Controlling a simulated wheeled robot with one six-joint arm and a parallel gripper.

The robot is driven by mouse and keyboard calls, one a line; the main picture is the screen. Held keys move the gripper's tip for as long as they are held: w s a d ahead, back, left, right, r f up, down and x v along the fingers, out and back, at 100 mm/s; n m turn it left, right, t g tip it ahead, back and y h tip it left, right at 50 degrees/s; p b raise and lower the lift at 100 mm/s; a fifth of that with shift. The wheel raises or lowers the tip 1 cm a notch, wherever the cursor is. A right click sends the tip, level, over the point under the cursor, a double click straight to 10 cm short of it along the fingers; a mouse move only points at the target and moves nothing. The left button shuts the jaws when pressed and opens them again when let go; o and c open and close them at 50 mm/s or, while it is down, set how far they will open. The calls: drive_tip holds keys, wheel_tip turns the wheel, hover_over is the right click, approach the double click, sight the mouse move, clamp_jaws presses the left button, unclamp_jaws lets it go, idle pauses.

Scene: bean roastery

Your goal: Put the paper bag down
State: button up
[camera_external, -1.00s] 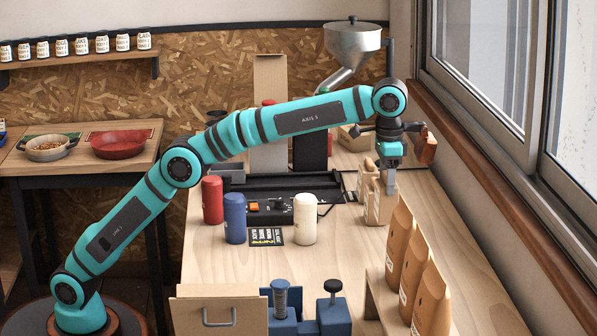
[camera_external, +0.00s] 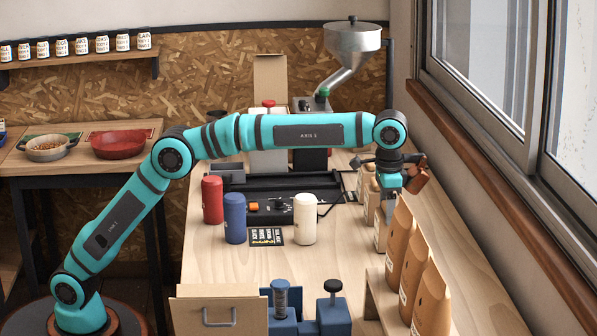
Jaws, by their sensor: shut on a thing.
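My gripper (camera_external: 388,198) points down at the right side of the wooden table, its fingers largely hard to make out. It is shut on a small tan paper bag (camera_external: 381,235), the nearest of a short row. The bag looks upright, and its right side is partly hidden by larger orange-brown bags in front. I cannot tell whether its base touches the table. Other small tan bags (camera_external: 369,208) stand just behind it, very close.
Large orange-brown bags (camera_external: 430,300) stand on a low wooden stand at the front right. Red (camera_external: 212,200), blue (camera_external: 235,218) and cream (camera_external: 305,218) canisters stand mid-table near a black label card (camera_external: 266,236). The window ledge (camera_external: 500,200) borders the right. Bare tabletop (camera_external: 335,255) lies left of the bag.

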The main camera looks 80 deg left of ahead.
drive_tip(key=o, duration=1.7)
drive_tip(key=shift+f, duration=0.1)
drive_tip(key=shift+c, duration=0.2)
wheel_tip(320, 180, up, 7)
drive_tip(key=shift+r, duration=0.35)
